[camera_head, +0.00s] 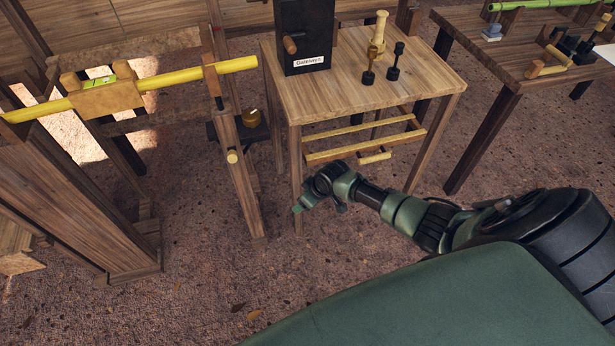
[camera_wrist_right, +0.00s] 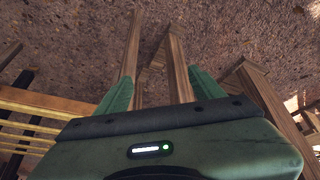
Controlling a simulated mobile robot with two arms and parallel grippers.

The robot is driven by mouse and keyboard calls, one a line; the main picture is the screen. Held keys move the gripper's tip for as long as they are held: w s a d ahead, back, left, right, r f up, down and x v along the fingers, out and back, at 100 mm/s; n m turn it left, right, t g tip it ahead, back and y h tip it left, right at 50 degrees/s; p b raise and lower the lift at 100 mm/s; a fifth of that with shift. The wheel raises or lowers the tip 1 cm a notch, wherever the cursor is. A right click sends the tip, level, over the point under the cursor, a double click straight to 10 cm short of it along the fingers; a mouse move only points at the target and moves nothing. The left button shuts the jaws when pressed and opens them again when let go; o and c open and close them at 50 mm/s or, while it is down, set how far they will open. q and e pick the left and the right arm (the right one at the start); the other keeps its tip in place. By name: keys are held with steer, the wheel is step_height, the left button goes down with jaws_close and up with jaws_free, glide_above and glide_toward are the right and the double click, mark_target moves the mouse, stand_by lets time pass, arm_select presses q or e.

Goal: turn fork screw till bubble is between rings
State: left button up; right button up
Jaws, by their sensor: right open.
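A yellow roller (camera_head: 235,66) runs across the upper left of the head view. Its right end rests by a fork on a wooden post (camera_head: 243,180). A dark screw-like part (camera_head: 219,103) shows below the fork, and a round pale knob (camera_head: 232,157) sits on the post. A wooden level block (camera_head: 108,97) sits on the roller with a green vial (camera_head: 98,82); its bubble and rings are too small to tell. My right gripper (camera_head: 318,207) is open and empty, right of the post and apart from it. In the right wrist view the open fingers (camera_wrist_right: 162,88) face wooden legs.
A wooden table (camera_head: 340,95) stands behind my right gripper, bearing a dark box (camera_head: 305,35) and several small turned pieces. Another table (camera_head: 480,60) stands at the right. Floor in front is clear.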

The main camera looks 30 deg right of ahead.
steer(key=shift+s+f, duration=0.3)
steer(key=shift+f, duration=0.1)
